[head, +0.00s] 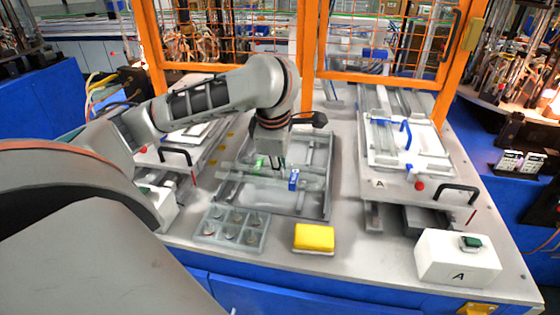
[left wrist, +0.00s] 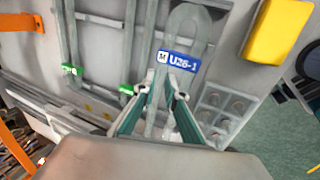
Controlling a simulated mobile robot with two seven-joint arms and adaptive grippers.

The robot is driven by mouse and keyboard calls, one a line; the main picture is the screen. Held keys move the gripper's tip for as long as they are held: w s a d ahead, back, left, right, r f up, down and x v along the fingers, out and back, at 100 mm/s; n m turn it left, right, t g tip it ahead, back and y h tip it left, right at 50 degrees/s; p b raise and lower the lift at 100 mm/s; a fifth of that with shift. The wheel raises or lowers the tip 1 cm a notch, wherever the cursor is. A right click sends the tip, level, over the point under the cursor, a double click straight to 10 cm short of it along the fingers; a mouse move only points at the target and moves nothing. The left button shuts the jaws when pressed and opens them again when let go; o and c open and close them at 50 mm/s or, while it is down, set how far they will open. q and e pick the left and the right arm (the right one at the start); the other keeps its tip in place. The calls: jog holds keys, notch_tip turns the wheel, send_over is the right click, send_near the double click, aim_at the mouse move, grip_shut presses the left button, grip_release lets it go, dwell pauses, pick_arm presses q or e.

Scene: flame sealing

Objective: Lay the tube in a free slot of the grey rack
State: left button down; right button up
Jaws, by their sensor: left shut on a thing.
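The tube (left wrist: 187,22) is a clear, U-bent piece with a blue label reading U26-1 in the left wrist view. Its blue label (head: 293,180) also shows in the head view. My left gripper (head: 277,164) points down over the grey rack (head: 328,203) and is shut on the tube. Its fingers (left wrist: 155,92) sit on either side of the tube, below the label in the wrist view. The rack is a flat frame with long rails. Whether the tube touches the rack is unclear. My right gripper is not in view.
Green tags (left wrist: 70,70) show beside the rails. A grey tray (head: 207,238) with several round pieces and a yellow block (head: 314,236) lie in front of the rack. A white button box (head: 450,262) stands front right. Orange guard frames (head: 308,60) stand behind.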

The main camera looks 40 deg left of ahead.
aim_at(281, 192)
pick_arm(q)
jog(key=shift+s+d+f, duration=0.1)
jog(key=shift+f, duration=0.4)
jog(key=shift+f+b, duration=0.35)
jog(key=shift+b, duration=0.05)
jog(key=shift+f, duration=0.6)
jog(key=shift+f+b, duration=0.5)
jog(key=shift+f, duration=0.35)
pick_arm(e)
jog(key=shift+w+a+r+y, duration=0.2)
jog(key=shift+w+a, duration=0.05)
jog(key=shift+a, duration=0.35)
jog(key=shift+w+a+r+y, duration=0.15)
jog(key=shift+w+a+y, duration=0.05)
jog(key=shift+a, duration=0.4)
pick_arm(q)
jog(key=shift+f, duration=0.1)
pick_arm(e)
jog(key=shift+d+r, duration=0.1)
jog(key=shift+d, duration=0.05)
pick_arm(q)
jog(key=shift+f, duration=0.2)
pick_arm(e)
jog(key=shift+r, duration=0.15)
